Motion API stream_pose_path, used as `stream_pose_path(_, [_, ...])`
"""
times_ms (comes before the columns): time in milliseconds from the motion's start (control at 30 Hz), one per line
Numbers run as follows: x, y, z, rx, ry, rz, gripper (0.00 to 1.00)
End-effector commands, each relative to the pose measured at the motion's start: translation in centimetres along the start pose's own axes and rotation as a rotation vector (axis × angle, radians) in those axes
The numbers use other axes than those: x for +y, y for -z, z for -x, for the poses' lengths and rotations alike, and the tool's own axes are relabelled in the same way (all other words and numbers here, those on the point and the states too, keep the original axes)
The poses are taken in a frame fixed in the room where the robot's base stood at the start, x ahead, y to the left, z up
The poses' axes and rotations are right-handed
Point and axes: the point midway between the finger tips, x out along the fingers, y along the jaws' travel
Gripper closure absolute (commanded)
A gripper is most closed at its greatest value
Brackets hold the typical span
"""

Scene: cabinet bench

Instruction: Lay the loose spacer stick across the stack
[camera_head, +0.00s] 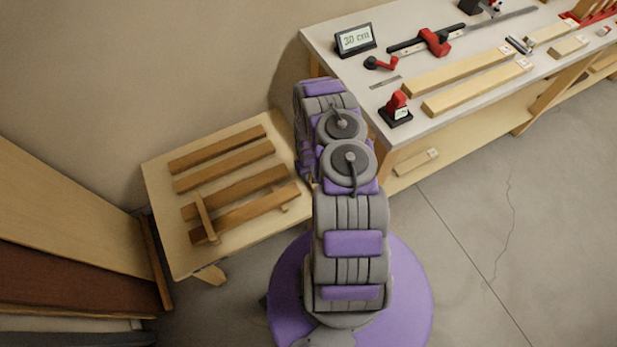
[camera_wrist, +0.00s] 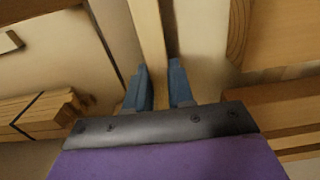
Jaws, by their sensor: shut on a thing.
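In the wrist view my gripper (camera_wrist: 160,85) has its two blue fingers on either side of a pale wooden stick (camera_wrist: 149,40), closed on it. The stick runs from between the fingers to the top edge of the picture. In the head view my arm hides the gripper and the held stick. On the low table (camera_head: 160,190), several brown boards lie side by side, some forming the stack (camera_head: 250,210). One pale spacer stick (camera_head: 206,216) lies across the boards at its left end. A short pale piece (camera_head: 282,207) shows near its right end.
A workbench (camera_head: 430,125) at the right holds pale boards (camera_head: 478,87), a "30 cm" display (camera_head: 355,40), a red clamp (camera_head: 433,41) and a red-and-black tool (camera_head: 397,108). Large panels (camera_head: 70,230) lean at the left. A strapped wood bundle (camera_wrist: 40,112) shows in the wrist view. Floor at right is clear.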

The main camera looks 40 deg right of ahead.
Motion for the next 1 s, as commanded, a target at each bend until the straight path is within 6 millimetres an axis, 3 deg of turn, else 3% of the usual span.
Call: stream_pose_path(1000, [0.0,0.1,8.5,0.002,-0.001,0.002,1.0])
